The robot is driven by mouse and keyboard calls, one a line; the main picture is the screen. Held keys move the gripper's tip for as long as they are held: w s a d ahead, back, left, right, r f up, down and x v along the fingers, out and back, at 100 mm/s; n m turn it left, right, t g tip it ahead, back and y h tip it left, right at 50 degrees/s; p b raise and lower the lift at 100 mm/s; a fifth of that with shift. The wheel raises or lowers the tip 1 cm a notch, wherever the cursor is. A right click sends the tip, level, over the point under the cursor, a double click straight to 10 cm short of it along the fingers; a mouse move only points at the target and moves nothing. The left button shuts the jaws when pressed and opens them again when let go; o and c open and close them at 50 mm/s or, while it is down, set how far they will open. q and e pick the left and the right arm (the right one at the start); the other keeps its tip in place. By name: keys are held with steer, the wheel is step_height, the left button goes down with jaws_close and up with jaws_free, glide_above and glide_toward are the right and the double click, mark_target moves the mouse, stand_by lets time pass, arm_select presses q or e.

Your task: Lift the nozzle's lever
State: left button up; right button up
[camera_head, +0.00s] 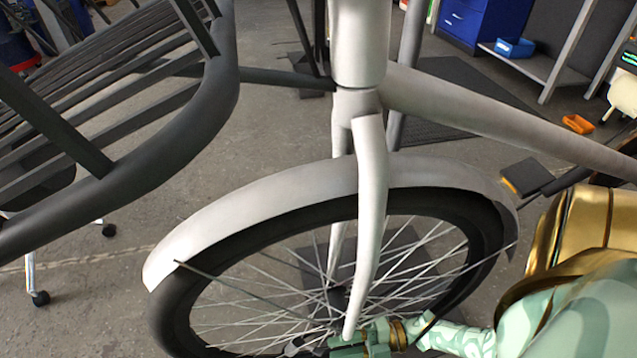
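A bicycle's front wheel (172,303) stands under a silver mudguard (260,193), with a white fork (372,200) running down to it. My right gripper (352,347), pale green with gold parts, is at the bottom of the picture, by the lower end of the fork and the spokes. Its fingers are partly cut off by the picture's edge, so I cannot tell whether they are open or shut. A small dark part (298,345) shows just left of the gripper; I cannot tell whether it is the nozzle. The lever cannot be made out. My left gripper is not in view.
A dark slatted cargo rack (225,100) fills the upper left. The frame tube (500,118) slopes to the right. Behind are a blue drawer cabinet (480,20), a shelf (535,66), an orange tray (578,124) and open grey floor.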

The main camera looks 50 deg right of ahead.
steer(key=v, duration=0.4)
steer(key=shift+s+d, duration=0.25)
steer(key=shift+d, duration=0.05)
